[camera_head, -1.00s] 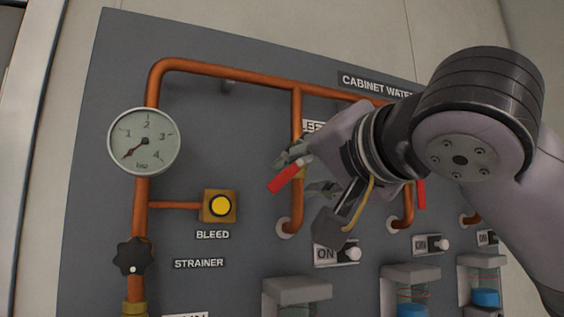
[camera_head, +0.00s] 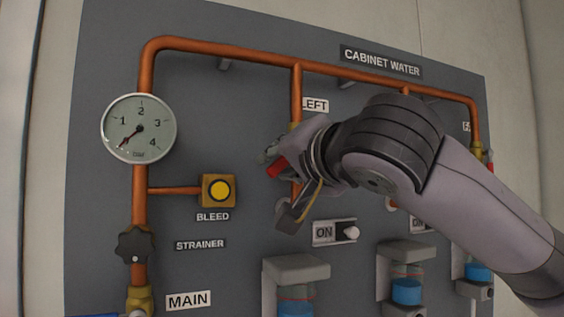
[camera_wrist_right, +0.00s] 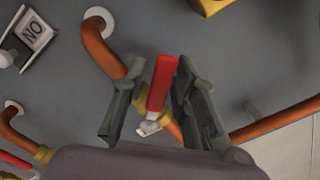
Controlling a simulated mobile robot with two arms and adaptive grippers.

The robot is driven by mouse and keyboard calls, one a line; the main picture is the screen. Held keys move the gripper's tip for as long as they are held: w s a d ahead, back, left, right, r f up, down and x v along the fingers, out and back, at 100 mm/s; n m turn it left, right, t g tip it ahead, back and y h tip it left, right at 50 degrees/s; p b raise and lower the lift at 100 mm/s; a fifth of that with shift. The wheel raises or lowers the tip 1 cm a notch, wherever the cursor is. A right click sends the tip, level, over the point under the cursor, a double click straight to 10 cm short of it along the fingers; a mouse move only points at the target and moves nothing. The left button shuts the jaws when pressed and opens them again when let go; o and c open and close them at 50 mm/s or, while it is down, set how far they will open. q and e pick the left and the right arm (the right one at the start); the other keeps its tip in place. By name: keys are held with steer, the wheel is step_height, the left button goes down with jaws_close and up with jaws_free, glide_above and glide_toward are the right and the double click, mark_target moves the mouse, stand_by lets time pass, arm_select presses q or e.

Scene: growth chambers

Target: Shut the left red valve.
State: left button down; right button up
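The left valve's red handle (camera_head: 277,169) shows just below the LEFT label (camera_head: 315,105), partly covered by my right gripper (camera_head: 278,182). In the right wrist view the red handle (camera_wrist_right: 161,84) stands between the two fingers of my right gripper (camera_wrist_right: 157,106). The fingers are apart. There is a clear gap on the handle's left side; the right finger is close to it, and I cannot tell whether it touches. The brass valve body (camera_wrist_right: 138,92) shows behind the handle on the copper pipe. My left gripper is in no view.
The grey panel carries a pressure gauge (camera_head: 139,129), a yellow bleed button (camera_head: 219,190), a black strainer knob (camera_head: 135,245) and an ON switch (camera_head: 335,232). Containers with blue contents (camera_head: 407,290) line the bottom. My right arm covers the middle valve area.

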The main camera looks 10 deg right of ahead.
jaws_close()
stand_by(0.6)
